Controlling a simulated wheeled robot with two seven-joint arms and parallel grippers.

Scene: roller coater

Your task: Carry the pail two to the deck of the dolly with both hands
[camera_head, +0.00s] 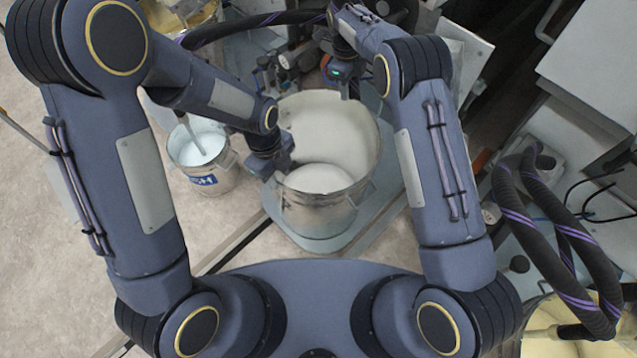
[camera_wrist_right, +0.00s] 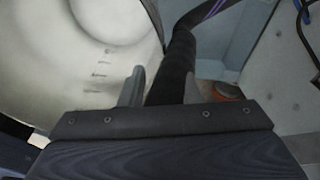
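A large metal pail (camera_head: 350,135) with white contents stands upright in the middle of the head view; its pale inner wall with measuring marks also fills the left of the right wrist view (camera_wrist_right: 75,85). My left gripper (camera_head: 268,165) is at the pail's left rim; its fingertips are hard to make out. My right gripper (camera_head: 349,92) is at the pail's far rim. I cannot tell which thing is the dolly.
A smaller pail (camera_head: 222,178) with pale blue paint and a stirrer stands on the floor to the left. A blue-grey plate (camera_head: 385,215) lies under the large pail. Thick black hoses (camera_head: 545,225) with purple stripes and a grey cabinet (camera_head: 595,65) are at the right. Machine parts crowd the back.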

